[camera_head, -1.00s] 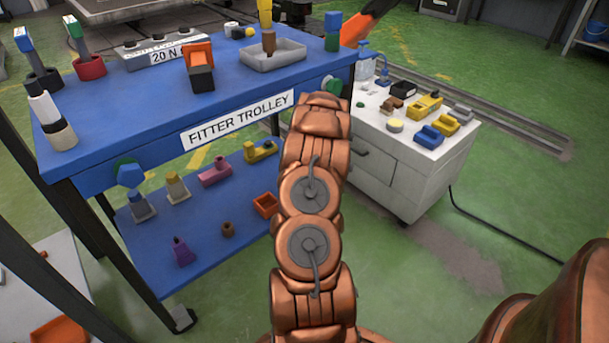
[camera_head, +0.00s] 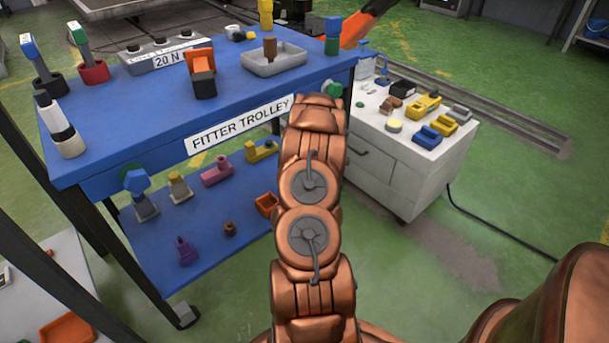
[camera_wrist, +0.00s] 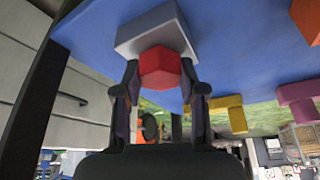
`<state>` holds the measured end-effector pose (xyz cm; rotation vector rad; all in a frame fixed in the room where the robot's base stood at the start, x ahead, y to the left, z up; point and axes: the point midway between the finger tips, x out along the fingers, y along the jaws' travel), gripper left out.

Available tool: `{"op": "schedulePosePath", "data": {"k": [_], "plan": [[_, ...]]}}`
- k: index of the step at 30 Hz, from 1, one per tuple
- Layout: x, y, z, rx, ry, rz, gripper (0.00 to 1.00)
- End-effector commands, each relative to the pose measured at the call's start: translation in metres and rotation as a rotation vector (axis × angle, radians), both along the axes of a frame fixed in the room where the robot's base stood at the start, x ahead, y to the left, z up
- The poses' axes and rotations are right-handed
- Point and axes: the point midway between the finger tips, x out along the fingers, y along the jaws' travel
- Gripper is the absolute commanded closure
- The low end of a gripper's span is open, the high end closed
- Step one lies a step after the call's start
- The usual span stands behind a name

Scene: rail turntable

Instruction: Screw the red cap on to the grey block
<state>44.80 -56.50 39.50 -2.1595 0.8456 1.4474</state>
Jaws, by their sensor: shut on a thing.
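The red cap (camera_wrist: 160,67) shows as a faceted, hexagonal piece in the wrist view, between the two fingertips of my gripper (camera_wrist: 160,80). The fingers are closed on it from both sides. The grey block (camera_wrist: 150,29) is directly behind the cap, against a blue surface. The cap overlaps the block's near face, and I cannot tell whether it is threaded on or only close to it. In the head view my copper arm hides my gripper, the cap and the grey block.
The blue trolley (camera_head: 110,95) carries a grey tray (camera_head: 287,65) on top. A white cabinet (camera_head: 395,175) stands right of my arm. Green floor lies open farther right.

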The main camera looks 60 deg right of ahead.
Motion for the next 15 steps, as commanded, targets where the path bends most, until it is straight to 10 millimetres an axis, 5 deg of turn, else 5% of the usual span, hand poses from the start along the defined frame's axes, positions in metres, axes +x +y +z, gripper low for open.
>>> {"op": "schedulePosePath", "data": {"k": [15], "plan": [[0.0002, -0.0024, 0.0042, -0.007, -0.005, -0.04, 0.95]]}}
